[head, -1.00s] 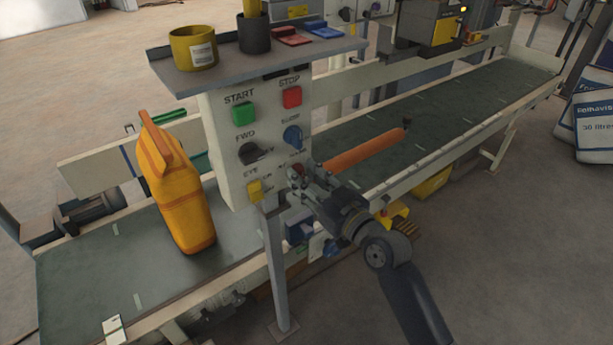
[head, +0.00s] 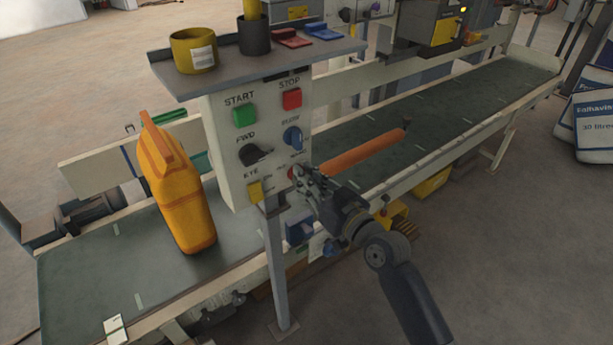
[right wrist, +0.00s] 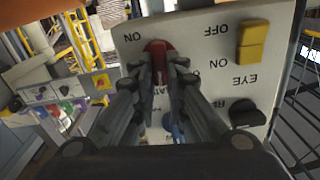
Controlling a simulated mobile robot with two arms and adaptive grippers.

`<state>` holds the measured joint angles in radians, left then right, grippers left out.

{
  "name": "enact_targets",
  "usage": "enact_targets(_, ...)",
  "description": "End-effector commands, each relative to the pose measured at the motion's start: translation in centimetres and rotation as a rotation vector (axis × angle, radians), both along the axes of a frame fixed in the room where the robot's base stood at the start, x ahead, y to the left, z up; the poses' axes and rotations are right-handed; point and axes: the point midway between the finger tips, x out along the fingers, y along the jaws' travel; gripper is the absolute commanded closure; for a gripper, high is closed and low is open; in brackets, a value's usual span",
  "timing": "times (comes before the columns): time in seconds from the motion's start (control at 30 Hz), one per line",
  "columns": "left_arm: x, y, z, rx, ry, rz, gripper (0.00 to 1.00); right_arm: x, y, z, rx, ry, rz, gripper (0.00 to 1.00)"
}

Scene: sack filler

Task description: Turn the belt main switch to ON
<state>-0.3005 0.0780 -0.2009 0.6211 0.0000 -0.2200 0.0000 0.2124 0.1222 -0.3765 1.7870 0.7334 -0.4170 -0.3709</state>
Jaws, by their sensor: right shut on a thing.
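The red main switch (right wrist: 158,48) sits on the pale control panel (right wrist: 190,25), seen upside down in the right wrist view. An ON label is printed beside it. My right gripper (right wrist: 160,70) is shut on the red switch, with a finger on either side. In the head view the right gripper (head: 300,174) is at the panel's lower right corner, and only a bit of red shows at its tips. The fingers hide much of the switch, so I cannot tell its exact setting. My left gripper is not in view.
Near the switch are a yellow eye switch (head: 255,191), a black knob (head: 254,153), a blue knob (head: 292,138), a green START button (head: 244,114) and a red STOP button (head: 292,98).

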Motion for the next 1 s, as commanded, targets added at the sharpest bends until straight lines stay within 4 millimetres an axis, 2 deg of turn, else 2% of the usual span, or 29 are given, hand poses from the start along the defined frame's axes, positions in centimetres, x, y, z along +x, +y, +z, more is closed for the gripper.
enact_targets(0.4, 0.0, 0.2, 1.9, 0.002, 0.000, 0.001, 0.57, 0.3, -0.3, 0.1, 0.298, 0.217, -0.001, 1.00)
enact_targets(1.0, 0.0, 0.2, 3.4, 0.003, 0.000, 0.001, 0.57, 0.6, -0.7, -0.4, 0.761, 0.550, -0.001, 1.00)
